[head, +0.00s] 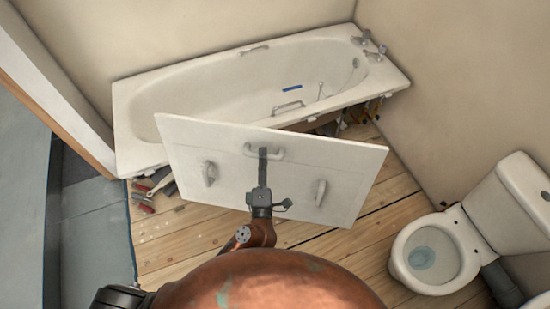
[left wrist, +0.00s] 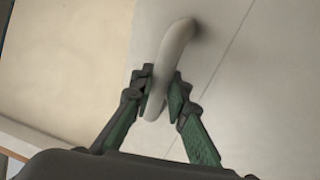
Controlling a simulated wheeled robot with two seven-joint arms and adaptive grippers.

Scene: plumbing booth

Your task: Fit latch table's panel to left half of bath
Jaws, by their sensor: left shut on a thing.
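A white rectangular panel (head: 285,165) is held in front of the bath (head: 240,95), tilted, with its left end higher in the head view. It has a bar handle near its top middle and two grey latch-like fittings, a left one (head: 208,173) and a right one (head: 320,192). My left gripper (head: 263,155) is shut on the panel's handle; in the left wrist view its green-padded fingers (left wrist: 162,95) sit on both sides of the curved handle (left wrist: 173,55). The panel hides much of the bath's front side. My right gripper is not in view.
Tools with red handles (head: 145,200) lie on the wooden floor by the bath's left end. Bottles and clutter (head: 350,118) show under the bath's right end. A toilet (head: 437,250) stands at the right. A door frame (head: 60,100) is at the left.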

